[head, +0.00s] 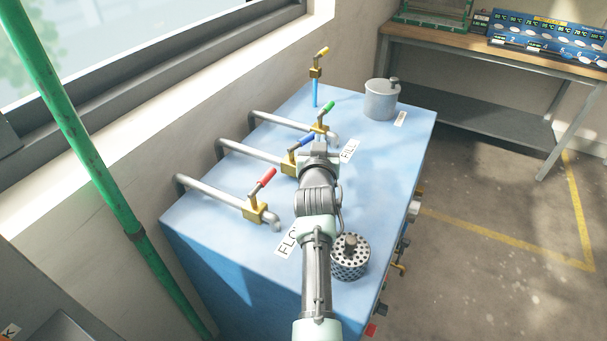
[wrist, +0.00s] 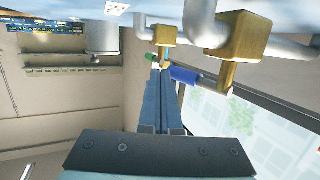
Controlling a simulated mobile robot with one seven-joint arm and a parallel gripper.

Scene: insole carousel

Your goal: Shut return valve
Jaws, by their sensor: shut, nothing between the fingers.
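Three pipe valves with brass bodies stand in a row on the blue tank (head: 205,245). They have a red handle (head: 267,177), a blue handle (head: 303,140) and a green handle (head: 326,108). I cannot read which one is the return valve. My gripper (wrist: 158,74) is shut and empty. In the wrist view, its fingertips are beside the blue handle (wrist: 188,76), just left of it, with the green handle (wrist: 151,59) beyond. I cannot tell whether they touch the blue handle. In the head view my arm hides part of the blue valve's body (head: 290,163).
A yellow-handled valve (head: 317,65) stands on a blue pipe at the tank's far end. A grey canister (head: 380,100) and a perforated basket (head: 350,262) are on top. White labels are partly covered by my arm. A green pole (head: 85,140) rises at left; a workbench (head: 450,40) stands behind.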

